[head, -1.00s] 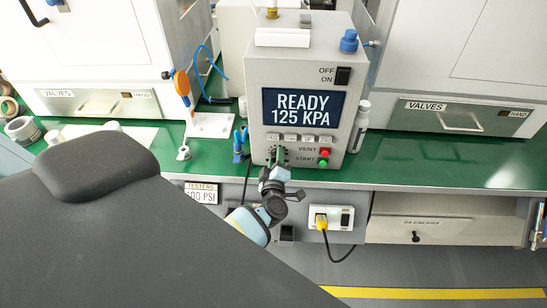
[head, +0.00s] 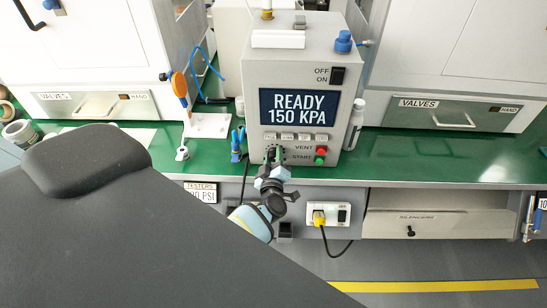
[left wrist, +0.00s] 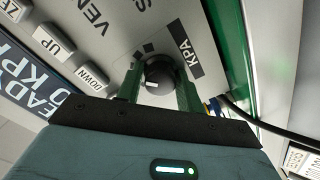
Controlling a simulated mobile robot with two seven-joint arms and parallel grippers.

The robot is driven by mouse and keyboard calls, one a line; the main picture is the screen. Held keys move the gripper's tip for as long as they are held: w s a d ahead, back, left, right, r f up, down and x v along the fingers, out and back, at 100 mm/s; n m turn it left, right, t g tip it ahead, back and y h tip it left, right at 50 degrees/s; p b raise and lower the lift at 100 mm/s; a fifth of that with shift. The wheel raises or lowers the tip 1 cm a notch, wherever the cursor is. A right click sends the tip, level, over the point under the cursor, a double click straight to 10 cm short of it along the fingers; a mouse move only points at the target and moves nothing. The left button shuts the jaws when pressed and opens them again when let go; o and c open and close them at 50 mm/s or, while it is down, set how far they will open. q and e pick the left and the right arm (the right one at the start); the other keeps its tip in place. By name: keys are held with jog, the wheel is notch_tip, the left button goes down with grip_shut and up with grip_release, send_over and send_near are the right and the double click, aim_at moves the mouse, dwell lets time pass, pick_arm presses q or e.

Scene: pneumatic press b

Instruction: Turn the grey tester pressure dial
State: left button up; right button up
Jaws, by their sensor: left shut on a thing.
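The grey tester (head: 255,110) stands on the green bench, and its screen (head: 299,107) reads READY 150 KPA. Its black pressure dial (left wrist: 160,72), beside a KPA label, sits low on the front panel; in the head view my gripper mostly hides it. My left gripper (head: 273,155) reaches the panel's lower left, and in the left wrist view its two green fingers (left wrist: 158,85) are shut on the dial from either side. My right gripper is not in view.
A red button (head: 321,150) and a green button (head: 319,160) sit just right of the dial. A power switch (head: 338,76) is higher up. Blue-handled tools (head: 237,143) stand left of the tester.

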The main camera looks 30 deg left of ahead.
aim_at(274, 159)
pick_arm(q)
jog(key=o, duration=1)
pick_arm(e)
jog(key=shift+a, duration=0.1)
pick_arm(q)
jog(key=p+v, duration=0.1)
jog(key=v, duration=0.5)
jog(key=shift+s+d, duration=0.1)
jog(key=shift+s, duration=0.05)
jog(key=shift+v, duration=0.8)
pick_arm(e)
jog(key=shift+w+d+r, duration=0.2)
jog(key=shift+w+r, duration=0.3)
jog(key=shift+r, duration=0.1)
